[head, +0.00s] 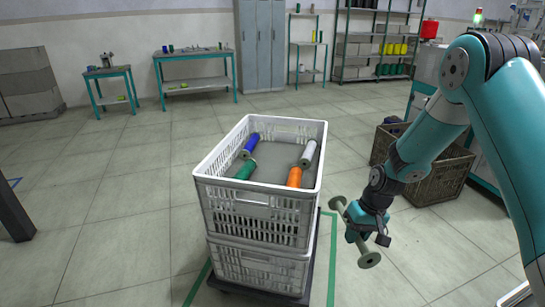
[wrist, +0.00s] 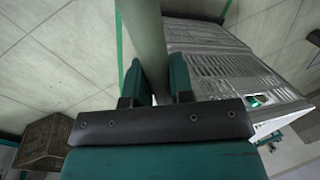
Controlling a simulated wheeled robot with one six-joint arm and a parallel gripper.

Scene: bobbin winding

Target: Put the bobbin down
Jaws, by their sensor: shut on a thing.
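My gripper (head: 355,228) is shut on a grey-green bobbin (head: 369,259) and holds it in the air to the right of the crate stack. The bobbin is tilted, with a round flange at each end, and looks bare of thread. In the wrist view its shaft (wrist: 145,35) runs up between the two teal fingers of my gripper (wrist: 156,82). The white crate (head: 249,213) stands to the left of my gripper. In it lie a blue bobbin (head: 251,145), a green bobbin (head: 244,170), an orange bobbin (head: 294,177) and a white bobbin (head: 308,154).
The white crate stands on another crate (head: 259,269) on a dark base inside green floor lines. A brown woven bin (head: 434,181) with dark contents stands behind my arm at the right. Tables, a locker (head: 262,45) and shelves line the back wall.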

